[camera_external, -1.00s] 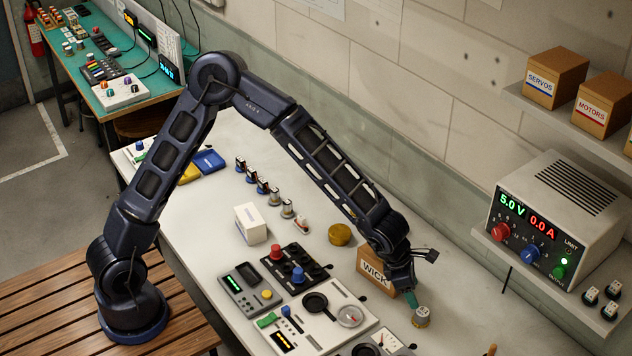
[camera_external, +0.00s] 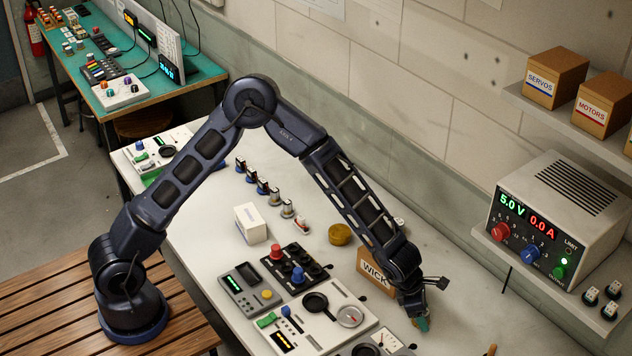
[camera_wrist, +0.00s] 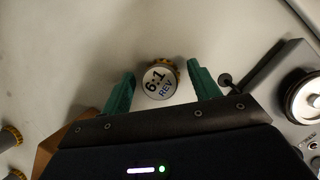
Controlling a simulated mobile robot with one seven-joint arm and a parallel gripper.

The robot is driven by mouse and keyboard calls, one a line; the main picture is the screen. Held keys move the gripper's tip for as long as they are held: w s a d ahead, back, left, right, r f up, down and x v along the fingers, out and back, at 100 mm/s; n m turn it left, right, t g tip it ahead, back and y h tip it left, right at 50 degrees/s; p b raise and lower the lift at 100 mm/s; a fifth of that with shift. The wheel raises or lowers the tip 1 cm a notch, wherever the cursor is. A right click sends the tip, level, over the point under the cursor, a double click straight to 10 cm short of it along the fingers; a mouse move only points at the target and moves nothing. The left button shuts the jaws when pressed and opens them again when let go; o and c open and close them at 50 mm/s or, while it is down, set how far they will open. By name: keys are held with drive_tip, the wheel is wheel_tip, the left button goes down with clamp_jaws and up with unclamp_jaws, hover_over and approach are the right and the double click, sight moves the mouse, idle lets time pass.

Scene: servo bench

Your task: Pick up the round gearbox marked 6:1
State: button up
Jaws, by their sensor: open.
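The round gearbox marked 6:1 (camera_wrist: 159,81) shows in the wrist view with its pale top, the marks "6:1" and "REV", and a yellow toothed rim. It stands on the bench between the two green fingers of my gripper (camera_wrist: 161,82), with a gap on either side. My gripper is open and holds nothing. In the external view my gripper (camera_external: 421,324) is low over the bench, to the right of the WICK box, and it hides the gearbox there.
The WICK box (camera_external: 374,272) stands just left of my gripper. Grey panels with dials (camera_external: 337,316) lie to the left, one (camera_wrist: 303,100) close at the right in the wrist view. A yellow round part (camera_external: 340,234) stands farther back. The bench right of my gripper is mostly clear.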

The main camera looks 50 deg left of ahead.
drive_tip(key=shift+f, duration=0.1)
drive_tip(key=c, duration=0.9)
